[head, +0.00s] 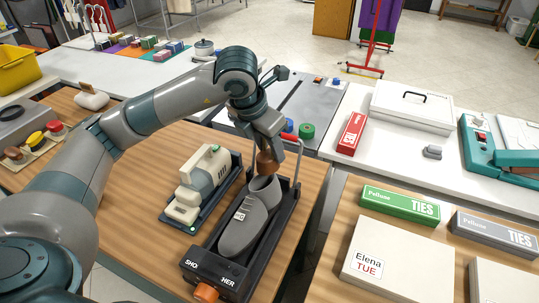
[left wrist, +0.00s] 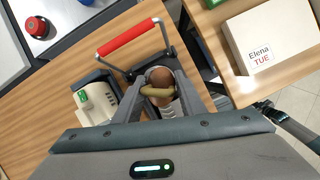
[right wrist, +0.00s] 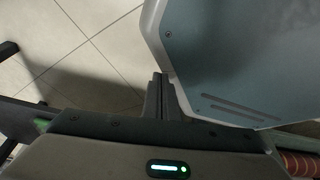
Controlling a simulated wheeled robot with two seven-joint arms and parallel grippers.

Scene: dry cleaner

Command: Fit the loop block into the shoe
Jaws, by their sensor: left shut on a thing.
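A grey shoe (head: 245,222) lies in a dark stretcher frame (head: 207,262) on the wooden table, its opening at the far end. My left gripper (head: 268,147) is shut on the brown loop block (head: 266,163), right over the shoe's opening. In the left wrist view, the block (left wrist: 160,77) sits between the fingers, which grip its tan loop (left wrist: 157,91). Whether its lower end is inside the opening or just above it, I cannot tell. My right gripper (right wrist: 162,96) is out of the head view; the right wrist view shows its fingers together and empty.
The frame's red-handled lever (head: 291,138) stands close to my left gripper; its handle also shows in the left wrist view (left wrist: 127,37). A cream and green machine (head: 203,180) stands left of the shoe. An Elena box (head: 390,262) and ties boxes (head: 400,203) lie on the right table.

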